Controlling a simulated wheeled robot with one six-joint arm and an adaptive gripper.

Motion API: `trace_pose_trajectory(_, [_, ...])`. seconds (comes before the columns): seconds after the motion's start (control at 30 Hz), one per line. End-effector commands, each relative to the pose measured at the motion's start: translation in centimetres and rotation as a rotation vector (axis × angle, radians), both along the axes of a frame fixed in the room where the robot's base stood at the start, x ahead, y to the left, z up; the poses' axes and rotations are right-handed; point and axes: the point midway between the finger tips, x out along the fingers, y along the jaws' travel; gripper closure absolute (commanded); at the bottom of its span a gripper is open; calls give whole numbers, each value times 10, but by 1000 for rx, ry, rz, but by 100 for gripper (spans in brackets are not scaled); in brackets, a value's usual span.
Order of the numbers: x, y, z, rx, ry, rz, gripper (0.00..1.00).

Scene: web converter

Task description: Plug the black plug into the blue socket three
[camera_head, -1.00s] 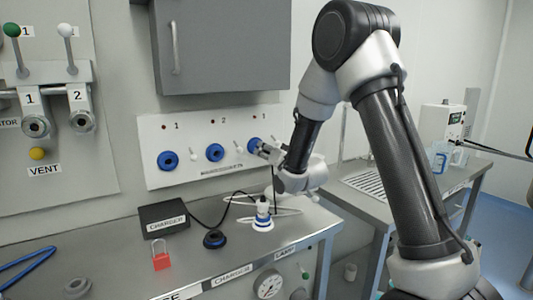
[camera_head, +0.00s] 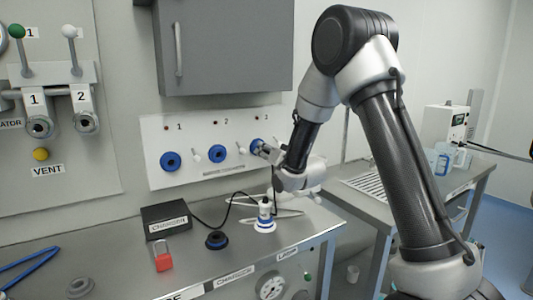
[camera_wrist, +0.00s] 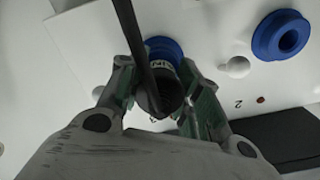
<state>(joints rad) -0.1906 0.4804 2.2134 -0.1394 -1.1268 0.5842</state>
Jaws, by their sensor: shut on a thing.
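The blue socket three (camera_head: 256,146) is the rightmost of three blue ring sockets on the white wall panel. My gripper (camera_head: 265,151) is right at it and hides part of it. In the wrist view my gripper (camera_wrist: 165,92) is shut on the black plug (camera_wrist: 167,88), with a finger on each side and a black cable rising from the plug. The blue ring of socket three (camera_wrist: 163,46) shows directly behind the plug, lined up closely with it. I cannot tell how far the plug is inside the socket.
Socket two (camera_head: 214,153) and socket one (camera_head: 171,161) are empty, with white knobs between the sockets. The bench holds a charger box (camera_head: 167,219), a red padlock (camera_head: 163,257), a black-and-blue round part (camera_head: 216,240) and a white-and-blue part (camera_head: 265,216). A grey cabinet (camera_head: 225,50) hangs above.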

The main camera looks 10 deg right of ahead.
Motion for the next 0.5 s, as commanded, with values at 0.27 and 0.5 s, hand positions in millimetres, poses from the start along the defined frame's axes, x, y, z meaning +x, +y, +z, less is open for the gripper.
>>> trace_pose_trajectory(0.27, [3, 1, 0, 0, -1, 0, 100])
trace_pose_trajectory(0.5, [3, 1, 0, 0, -1, 0, 41])
